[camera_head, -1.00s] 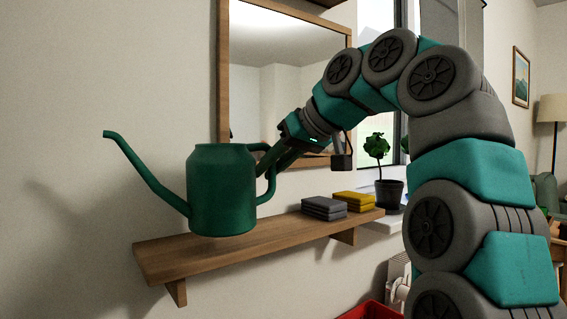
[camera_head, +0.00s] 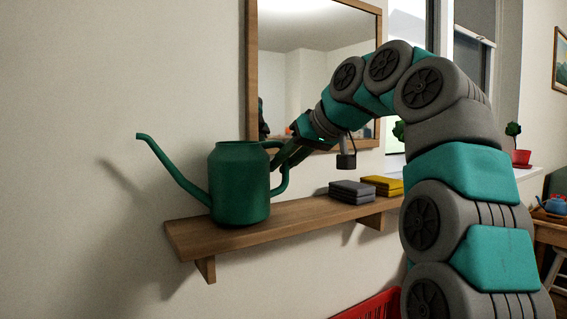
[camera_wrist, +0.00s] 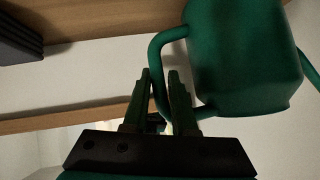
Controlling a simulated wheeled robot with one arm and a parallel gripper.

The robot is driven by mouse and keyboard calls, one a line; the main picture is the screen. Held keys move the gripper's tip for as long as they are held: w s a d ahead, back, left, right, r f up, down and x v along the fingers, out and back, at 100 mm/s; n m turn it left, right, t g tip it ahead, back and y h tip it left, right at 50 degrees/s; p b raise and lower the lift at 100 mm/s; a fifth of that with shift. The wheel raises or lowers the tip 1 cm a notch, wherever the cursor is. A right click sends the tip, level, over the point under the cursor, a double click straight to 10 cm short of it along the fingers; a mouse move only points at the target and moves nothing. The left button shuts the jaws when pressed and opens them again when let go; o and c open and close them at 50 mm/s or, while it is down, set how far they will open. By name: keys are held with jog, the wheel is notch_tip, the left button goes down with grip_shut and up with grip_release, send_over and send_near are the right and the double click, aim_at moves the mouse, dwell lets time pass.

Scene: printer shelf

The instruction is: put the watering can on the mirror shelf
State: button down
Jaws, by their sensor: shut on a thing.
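The green watering can (camera_head: 240,185) is upright over the left part of the wooden mirror shelf (camera_head: 300,213), its spout pointing left and its handle on the right. Its base looks at or very near the shelf top; I cannot tell for sure that it touches. My gripper (camera_head: 277,160) reaches in from the right and is shut on the can's handle. In the wrist view, the fingers (camera_wrist: 162,92) lie on either side of the handle bar, beside the can body (camera_wrist: 240,60).
A framed mirror (camera_head: 320,85) hangs above the shelf. Grey boxes (camera_head: 351,191) and yellow boxes (camera_head: 384,184) lie toward the shelf's right end. Bare board separates them from the can. A red crate (camera_head: 372,307) is below. A potted plant (camera_head: 515,150) stands on the windowsill.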

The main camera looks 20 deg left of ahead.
jog(key=shift+f, duration=0.35)
jog(key=c, duration=0.7)
grip_release()
jog(key=p+v, duration=0.3)
jog(key=v, duration=0.9)
